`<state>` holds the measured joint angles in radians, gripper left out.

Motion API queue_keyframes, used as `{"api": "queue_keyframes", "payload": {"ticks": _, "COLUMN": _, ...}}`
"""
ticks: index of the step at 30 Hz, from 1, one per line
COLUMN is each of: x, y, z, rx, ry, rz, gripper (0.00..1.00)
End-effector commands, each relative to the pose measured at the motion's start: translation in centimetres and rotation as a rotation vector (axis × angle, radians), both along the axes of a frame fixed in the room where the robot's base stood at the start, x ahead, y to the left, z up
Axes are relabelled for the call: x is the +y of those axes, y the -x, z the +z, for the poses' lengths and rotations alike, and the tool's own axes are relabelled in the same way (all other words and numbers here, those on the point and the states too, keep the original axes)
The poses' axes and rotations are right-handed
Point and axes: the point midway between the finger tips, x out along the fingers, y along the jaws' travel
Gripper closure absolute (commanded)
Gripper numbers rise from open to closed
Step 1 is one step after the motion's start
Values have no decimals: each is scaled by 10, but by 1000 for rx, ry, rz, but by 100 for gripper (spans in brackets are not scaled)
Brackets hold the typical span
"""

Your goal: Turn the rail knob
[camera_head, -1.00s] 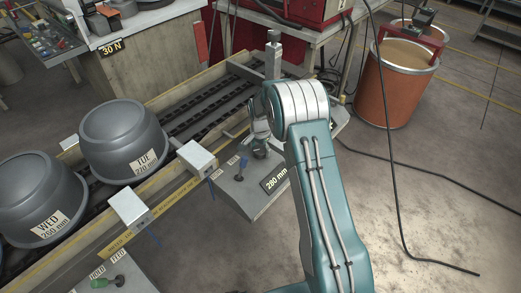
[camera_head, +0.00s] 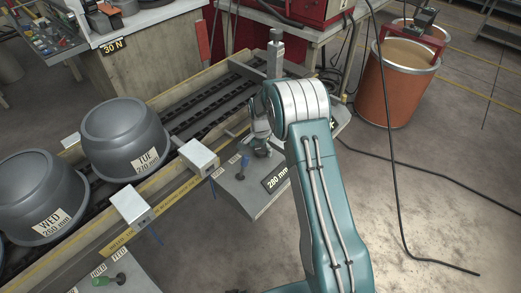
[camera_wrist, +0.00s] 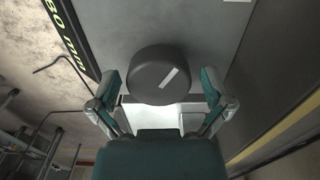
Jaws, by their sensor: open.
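The rail knob (camera_wrist: 160,76) is a dark round knob with a white pointer line, on a grey panel in the wrist view. The line slants up to the right. My gripper (camera_wrist: 160,92) is open, with one teal finger on each side of the knob. I see gaps between the fingers and the knob; the depth between them is hard to judge. In the head view my gripper (camera_head: 262,148) is over the grey panel (camera_head: 232,205), partly behind my arm, and the knob is hidden there. A "280 mm" label (camera_head: 277,179) is on the panel.
A lever (camera_head: 241,168) stands on the panel left of my gripper. A vertical post (camera_head: 275,55) rises behind it. Cables and an orange drum (camera_head: 395,90) are at right.

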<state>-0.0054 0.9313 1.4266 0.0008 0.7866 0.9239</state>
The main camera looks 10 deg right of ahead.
Motion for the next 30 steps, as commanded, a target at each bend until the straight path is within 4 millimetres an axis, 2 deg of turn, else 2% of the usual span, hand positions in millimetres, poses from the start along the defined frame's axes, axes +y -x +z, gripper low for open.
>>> {"api": "queue_keyframes", "payload": {"ticks": 4, "x": 0, "y": -1, "z": 4, "rx": -3, "ry": 0, "rz": 0, "gripper": 0}}
{"api": "queue_keyframes", "payload": {"ticks": 7, "x": 0, "y": -1, "z": 15, "rx": -4, "ry": 1, "rz": 0, "gripper": 0}}
{"api": "queue_keyframes", "payload": {"ticks": 18, "x": 2, "y": -2, "z": 90, "rx": -5, "ry": 1, "rz": 1, "gripper": 0}}
{"api": "queue_keyframes", "payload": {"ticks": 21, "x": 2, "y": -2, "z": 105, "rx": -3, "ry": 2, "rz": 1, "gripper": 0}}
{"api": "queue_keyframes", "payload": {"ticks": 25, "x": 2, "y": -1, "z": 115, "rx": 0, "ry": 1, "rz": 1, "gripper": 0}}
{"api": "queue_keyframes", "payload": {"ticks": 30, "x": 2, "y": -2, "z": 119, "rx": 1, "ry": 2, "rz": 1, "gripper": 0}}
